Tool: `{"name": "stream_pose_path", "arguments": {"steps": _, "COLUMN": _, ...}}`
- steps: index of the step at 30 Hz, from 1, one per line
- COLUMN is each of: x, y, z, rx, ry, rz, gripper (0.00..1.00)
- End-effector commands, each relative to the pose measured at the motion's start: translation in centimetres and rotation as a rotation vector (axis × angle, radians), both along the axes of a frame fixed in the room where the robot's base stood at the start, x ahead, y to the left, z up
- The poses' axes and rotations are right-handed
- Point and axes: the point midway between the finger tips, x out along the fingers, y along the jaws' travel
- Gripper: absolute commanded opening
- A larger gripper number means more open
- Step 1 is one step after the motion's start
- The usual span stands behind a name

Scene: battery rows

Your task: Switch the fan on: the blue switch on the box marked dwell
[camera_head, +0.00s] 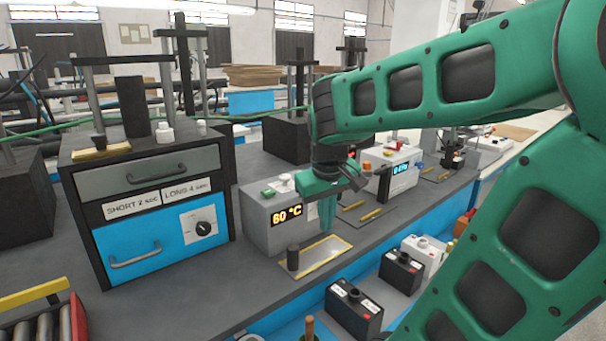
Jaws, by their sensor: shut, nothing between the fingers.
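My green gripper (327,222) points down, shut and empty, in front of the right side of the grey box (262,220) that displays 60 °C. To the left, a dark cabinet (225,190) has a grey drawer, a blue drawer, a black dial (203,228) and labels reading SHORT 2 sec and LONG 4 sec. A white box (381,160) with a small blue display stands behind my gripper to the right, partly covered by my arm. I cannot read the word dwell on any box, and I cannot make out a blue switch.
Several batteries, including a black one (352,309), stand along the blue front ledge. My arm fills the right side.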

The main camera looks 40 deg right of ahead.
Motion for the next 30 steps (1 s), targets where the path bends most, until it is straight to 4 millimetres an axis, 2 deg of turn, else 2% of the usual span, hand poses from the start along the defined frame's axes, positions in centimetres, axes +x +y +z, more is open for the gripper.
{"name": "stream_pose_path", "arguments": {"steps": 1, "x": 3.5, "y": -1.0, "z": 2.1, "rx": -0.067, "ry": -0.039, "rz": 0.060, "gripper": 0.00}}
{"name": "stream_pose_path", "arguments": {"steps": 3, "x": 7.5, "y": -2.1, "z": 4.8, "rx": -0.156, "ry": -0.085, "rz": 0.136, "gripper": 0.00}}
{"name": "stream_pose_path", "arguments": {"steps": 6, "x": 11.9, "y": -2.9, "z": 7.9, "rx": -0.259, "ry": -0.132, "rz": 0.218, "gripper": 0.00}}
{"name": "stream_pose_path", "arguments": {"steps": 9, "x": 14.3, "y": -3.3, "z": 9.7, "rx": -0.320, "ry": -0.156, "rz": 0.263, "gripper": 0.00}}
{"name": "stream_pose_path", "arguments": {"steps": 12, "x": 15.2, "y": -3.5, "z": 10.4, "rx": -0.344, "ry": -0.164, "rz": 0.280, "gripper": 0.00}}
{"name": "stream_pose_path", "arguments": {"steps": 22, "x": 15.1, "y": -3.7, "z": 10.2, "rx": -0.343, "ry": -0.163, "rz": 0.276, "gripper": 0.00}}
{"name": "stream_pose_path", "arguments": {"steps": 26, "x": 15.5, "y": -4.2, "z": 9.4, "rx": -0.342, "ry": -0.159, "rz": 0.275, "gripper": 0.00}}
{"name": "stream_pose_path", "arguments": {"steps": 30, "x": 16.3, "y": -5.2, "z": 7.7, "rx": -0.341, "ry": -0.159, "rz": 0.274, "gripper": 0.00}}
